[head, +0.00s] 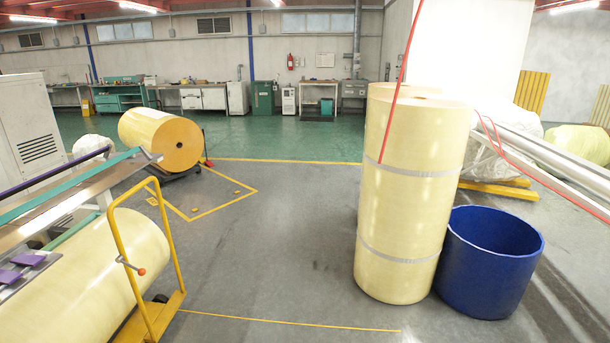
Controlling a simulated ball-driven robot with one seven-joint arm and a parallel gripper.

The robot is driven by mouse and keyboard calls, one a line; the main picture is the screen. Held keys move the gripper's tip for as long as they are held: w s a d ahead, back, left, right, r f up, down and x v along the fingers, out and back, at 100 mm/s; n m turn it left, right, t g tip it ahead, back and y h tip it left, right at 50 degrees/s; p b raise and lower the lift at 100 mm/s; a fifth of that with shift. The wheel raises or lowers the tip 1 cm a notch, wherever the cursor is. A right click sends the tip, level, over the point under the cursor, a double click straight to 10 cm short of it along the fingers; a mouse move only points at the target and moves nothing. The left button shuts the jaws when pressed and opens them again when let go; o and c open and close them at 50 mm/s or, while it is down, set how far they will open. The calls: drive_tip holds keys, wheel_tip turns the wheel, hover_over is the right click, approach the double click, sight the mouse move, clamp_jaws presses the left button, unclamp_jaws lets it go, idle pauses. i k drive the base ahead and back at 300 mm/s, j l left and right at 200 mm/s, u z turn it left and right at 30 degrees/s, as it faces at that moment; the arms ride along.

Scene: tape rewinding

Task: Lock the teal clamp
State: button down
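I cannot make out a teal clamp in the head view. The nearest match in colour is a long teal strip (72,185) on the machine at the left. A shorter teal piece (72,230) shows below it, and I cannot tell whether it is part of a clamp. Purple blocks (27,259) sit on the machine's near edge at the far left. A small lever with an orange knob (141,271) is on the yellow trolley frame (117,235). My gripper is not in view.
A large cream roll (85,275) lies under the machine. A tall stack of cream rolls (405,220) stands right of centre beside a blue tub (490,280). Another roll (160,138) lies farther back. Grey floor (285,240) between them is clear. Red lines cross the upper right.

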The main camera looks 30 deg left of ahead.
sight(13, 215)
drive_tip(key=i+j+u, duration=0.1)
drive_tip(key=i+u, duration=0.3)
drive_tip(key=i, duration=0.55)
drive_tip(key=i+l+u, duration=0.2)
drive_tip(key=i+u, duration=0.25)
drive_tip(key=i, duration=0.5)
drive_tip(key=u, duration=2.3)
